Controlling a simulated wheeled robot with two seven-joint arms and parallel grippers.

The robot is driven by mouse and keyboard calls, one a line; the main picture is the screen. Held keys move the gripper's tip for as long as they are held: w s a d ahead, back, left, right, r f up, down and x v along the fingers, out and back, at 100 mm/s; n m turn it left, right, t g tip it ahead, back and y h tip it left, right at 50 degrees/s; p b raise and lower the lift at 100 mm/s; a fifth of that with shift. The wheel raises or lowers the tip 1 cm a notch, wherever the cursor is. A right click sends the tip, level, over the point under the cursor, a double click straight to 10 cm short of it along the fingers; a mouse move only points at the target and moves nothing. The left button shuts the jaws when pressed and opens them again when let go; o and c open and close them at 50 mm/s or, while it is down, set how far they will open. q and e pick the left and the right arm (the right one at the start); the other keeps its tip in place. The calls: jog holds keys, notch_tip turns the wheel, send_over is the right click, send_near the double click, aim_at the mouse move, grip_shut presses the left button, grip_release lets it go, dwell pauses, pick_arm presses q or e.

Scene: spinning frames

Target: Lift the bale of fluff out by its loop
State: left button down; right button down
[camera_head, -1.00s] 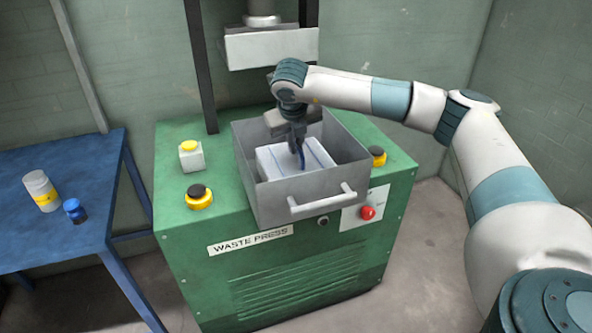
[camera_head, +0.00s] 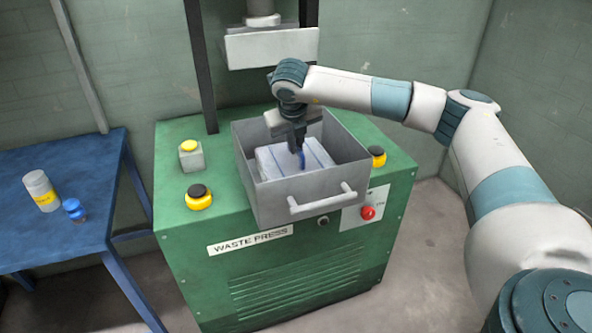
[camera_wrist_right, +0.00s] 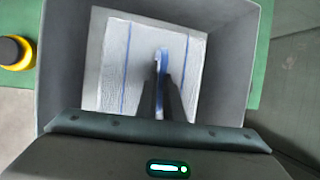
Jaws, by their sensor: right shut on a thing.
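The bale of fluff (camera_head: 273,163) is a white block with thin blue straps, sitting inside the grey open-topped metal box (camera_head: 283,193) of the press. In the right wrist view the bale (camera_wrist_right: 113,75) lies below my fingers, with box walls on all sides. A blue loop (camera_head: 301,160) stands up from the middle of the bale. My right gripper (camera_head: 297,147) points down into the box and is shut on the loop, which shows between the fingers in the right wrist view (camera_wrist_right: 161,85). The bale's far part is hidden by my gripper. My left gripper is not in view.
The box has a front handle (camera_head: 322,200) and stands on the green waste press (camera_head: 180,215). A press plate (camera_head: 272,48) hangs behind and above. Yellow-based knobs (camera_head: 198,197) and a red button (camera_head: 368,213) are nearby. A blue table (camera_head: 90,165) at left holds two bottles.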

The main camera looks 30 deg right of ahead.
jog(key=shift+w+r, duration=0.1)
jog(key=shift+r, duration=0.1)
dwell(0.5)
